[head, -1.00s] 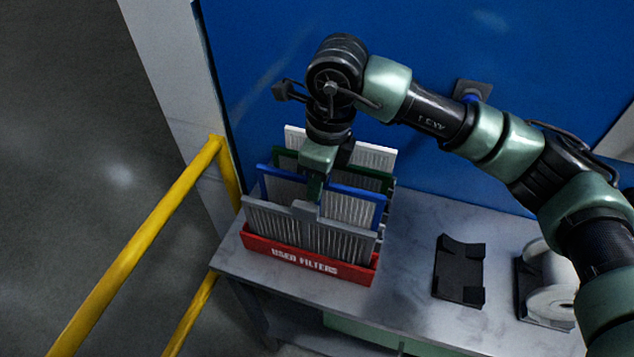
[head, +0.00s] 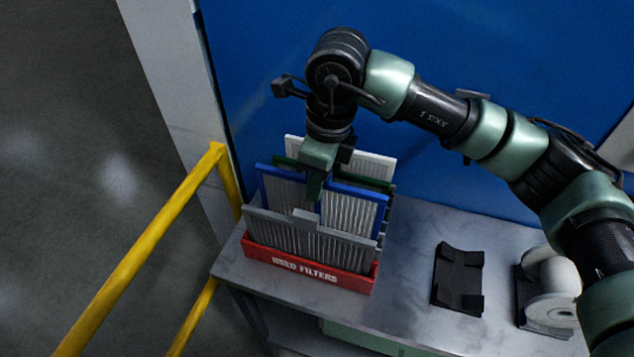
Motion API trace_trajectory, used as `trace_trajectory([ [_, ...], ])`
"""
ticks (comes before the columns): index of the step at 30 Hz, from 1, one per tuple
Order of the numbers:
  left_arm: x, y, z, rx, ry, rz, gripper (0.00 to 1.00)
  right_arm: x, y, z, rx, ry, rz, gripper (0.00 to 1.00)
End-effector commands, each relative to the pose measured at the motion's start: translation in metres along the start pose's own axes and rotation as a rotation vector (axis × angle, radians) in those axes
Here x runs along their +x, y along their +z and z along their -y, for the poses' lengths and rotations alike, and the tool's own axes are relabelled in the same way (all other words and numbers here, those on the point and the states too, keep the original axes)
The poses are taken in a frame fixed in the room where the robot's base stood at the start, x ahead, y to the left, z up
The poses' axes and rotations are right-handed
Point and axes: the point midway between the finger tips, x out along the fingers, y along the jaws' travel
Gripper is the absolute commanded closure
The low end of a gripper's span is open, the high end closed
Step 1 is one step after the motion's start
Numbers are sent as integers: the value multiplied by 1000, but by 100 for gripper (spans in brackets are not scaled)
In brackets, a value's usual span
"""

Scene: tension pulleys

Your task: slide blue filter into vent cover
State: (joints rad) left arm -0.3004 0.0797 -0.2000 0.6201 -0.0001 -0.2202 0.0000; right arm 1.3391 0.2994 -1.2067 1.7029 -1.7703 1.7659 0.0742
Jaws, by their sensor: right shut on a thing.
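The blue-framed filter (head: 350,209) stands in the red bin marked "USED FILTERS" (head: 310,273), behind a grey filter (head: 275,232) that hides its lower part. My right gripper (head: 315,188) reaches down from above and is shut on the top edge of the blue filter near its middle. The fingers cover part of that edge. A green-framed filter (head: 374,184) and a white filter (head: 377,162) stand behind the blue one. No vent cover can be made out. My left gripper is not in view.
The bin stands at the left end of a grey bench (head: 405,260). A black holder (head: 459,278) and a white roll (head: 552,285) lie to its right. A yellow rail (head: 150,243) runs on the left, and a blue wall (head: 520,60) rises behind.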

Motion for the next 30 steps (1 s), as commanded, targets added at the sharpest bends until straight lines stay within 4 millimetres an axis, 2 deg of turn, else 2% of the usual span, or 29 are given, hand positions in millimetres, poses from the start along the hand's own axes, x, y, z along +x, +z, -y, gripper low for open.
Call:
trace_trajectory([
  [14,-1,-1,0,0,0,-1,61,-4,1,0,0,-1,1,100],
  [30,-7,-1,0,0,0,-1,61,-32,4,0,0,-1,1,100],
])
